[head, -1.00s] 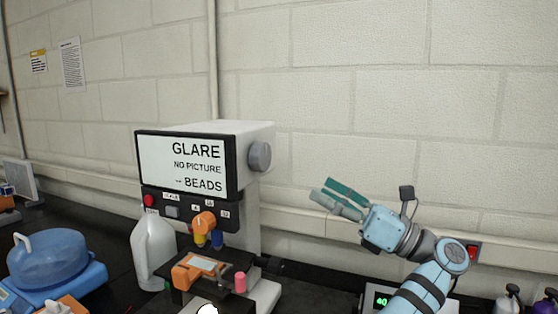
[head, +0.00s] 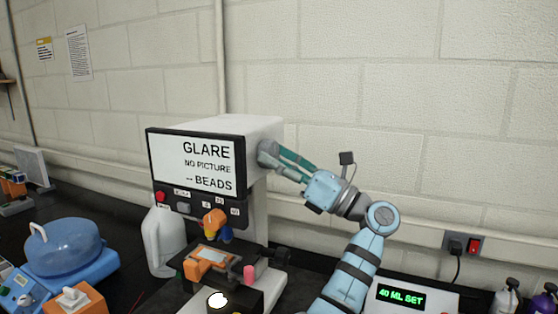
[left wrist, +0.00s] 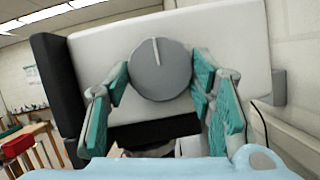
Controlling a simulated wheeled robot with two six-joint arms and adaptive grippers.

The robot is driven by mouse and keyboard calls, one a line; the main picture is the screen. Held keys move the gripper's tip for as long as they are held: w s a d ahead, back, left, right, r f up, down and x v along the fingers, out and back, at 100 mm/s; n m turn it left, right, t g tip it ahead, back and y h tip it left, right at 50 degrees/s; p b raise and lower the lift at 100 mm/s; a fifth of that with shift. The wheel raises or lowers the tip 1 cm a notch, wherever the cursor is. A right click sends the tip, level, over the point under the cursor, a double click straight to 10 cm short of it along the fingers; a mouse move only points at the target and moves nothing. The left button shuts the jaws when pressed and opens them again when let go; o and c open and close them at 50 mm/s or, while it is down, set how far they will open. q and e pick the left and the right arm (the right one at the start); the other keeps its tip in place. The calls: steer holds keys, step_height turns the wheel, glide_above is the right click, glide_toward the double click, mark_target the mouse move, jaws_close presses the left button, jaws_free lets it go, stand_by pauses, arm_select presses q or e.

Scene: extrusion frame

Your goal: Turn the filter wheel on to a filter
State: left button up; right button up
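The filter wheel (head: 266,153) is a round grey knob on the right side of the white microscope head (head: 262,127). In the left wrist view the wheel (left wrist: 160,70) fills the upper middle, with a pale line pointing nearly straight up. My left gripper (head: 284,160) is at the wheel, its green-padded fingers reaching toward it. In the left wrist view the open fingers (left wrist: 159,84) stand on either side of the wheel, with narrow gaps showing. The microscope screen (head: 193,161) reads "GLARE NO PICTURE – BEADS". My right gripper is not in view.
A white jug (head: 163,243) stands left of the microscope stage (head: 212,266). A blue-lidded tub (head: 63,248) on a blue device is farther left. A box reading "40 ML SET" (head: 402,296) and small bottles (head: 506,300) are at right.

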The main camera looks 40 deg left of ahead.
arm_select(q)
steer(key=c, duration=0.4)
steer(key=shift+c, duration=0.2)
steer(key=shift+m, duration=0.5)
steer(key=m+t+p, duration=0.2)
steer(key=m, duration=0.1)
steer(key=shift+s+r+m, duration=0.1)
steer(key=shift+r+m, duration=0.1)
steer(key=shift+m, duration=0.1)
steer(key=m+t+p, duration=0.2)
steer(key=m, duration=0.1)
steer(key=shift+s+r+m, duration=0.1)
steer(key=shift+m, duration=0.2)
steer(key=m+t+h+p, duration=0.1)
steer(key=m+p, duration=0.1)
steer(key=m, duration=0.1)
steer(key=shift+s+d, duration=0.1)
steer(key=m+t+h, duration=0.1)
steer(key=m, duration=0.3)
steer(key=shift+r, duration=0.1)
steer(key=m+h, duration=0.1)
steer(key=m, duration=0.2)
steer(key=m+h, duration=0.1)
steer(key=m, duration=0.1)
steer(key=shift+r+m+h, duration=0.2)
steer(key=shift+m+h, duration=0.1)
steer(key=shift+m, duration=0.1)
